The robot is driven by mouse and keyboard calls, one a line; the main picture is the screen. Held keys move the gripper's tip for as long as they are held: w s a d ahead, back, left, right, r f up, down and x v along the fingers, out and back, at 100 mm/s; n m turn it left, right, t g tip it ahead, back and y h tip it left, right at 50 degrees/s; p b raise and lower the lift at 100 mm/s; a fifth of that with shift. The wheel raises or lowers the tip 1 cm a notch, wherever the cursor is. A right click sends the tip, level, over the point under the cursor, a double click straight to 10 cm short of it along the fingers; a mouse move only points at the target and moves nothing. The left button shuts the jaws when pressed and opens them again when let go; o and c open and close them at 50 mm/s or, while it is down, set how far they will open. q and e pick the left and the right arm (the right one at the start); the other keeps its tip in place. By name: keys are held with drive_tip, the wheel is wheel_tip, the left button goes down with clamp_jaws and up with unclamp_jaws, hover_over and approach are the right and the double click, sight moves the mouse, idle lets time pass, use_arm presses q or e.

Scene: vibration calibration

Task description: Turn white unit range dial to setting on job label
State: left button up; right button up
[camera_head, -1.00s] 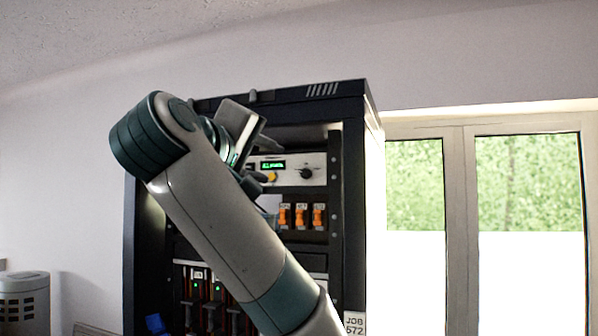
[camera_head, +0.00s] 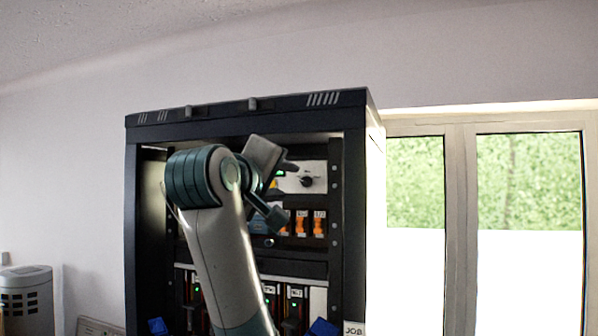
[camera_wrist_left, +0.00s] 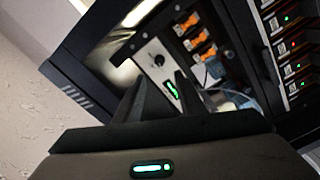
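The white unit (camera_head: 318,168) sits in the upper part of the black rack. Its dark round dial (camera_head: 307,181) shows at its right part, and the wrist view shows the dial (camera_wrist_left: 159,60) beside a lit green display (camera_wrist_left: 172,89). My left gripper (camera_head: 284,190) is in front of the unit, just left of the dial, and hides much of the unit's left part. In the wrist view its two fingers (camera_wrist_left: 158,84) are apart with nothing between them. My right gripper is out of view.
The black rack (camera_head: 355,230) frames the unit. Orange switches (camera_head: 302,223) sit just below it, and modules with green lights (camera_head: 292,293) lower down. A blue object (camera_head: 325,328) shows at the bottom. A window (camera_head: 530,185) is at the right, a grey bin (camera_head: 26,300) at the left.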

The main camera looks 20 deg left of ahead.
sight(302, 181)
use_arm(q)
drive_tip(key=w+p, duration=0.4)
drive_tip(key=w, duration=0.4)
drive_tip(key=shift+w+d+r, duration=0.1)
drive_tip(key=shift+w, duration=0.2)
drive_tip(key=shift+w+d+p, duration=0.1)
drive_tip(key=shift+w+p, duration=0.3)
drive_tip(key=shift+w, duration=0.3)
clamp_jaws()
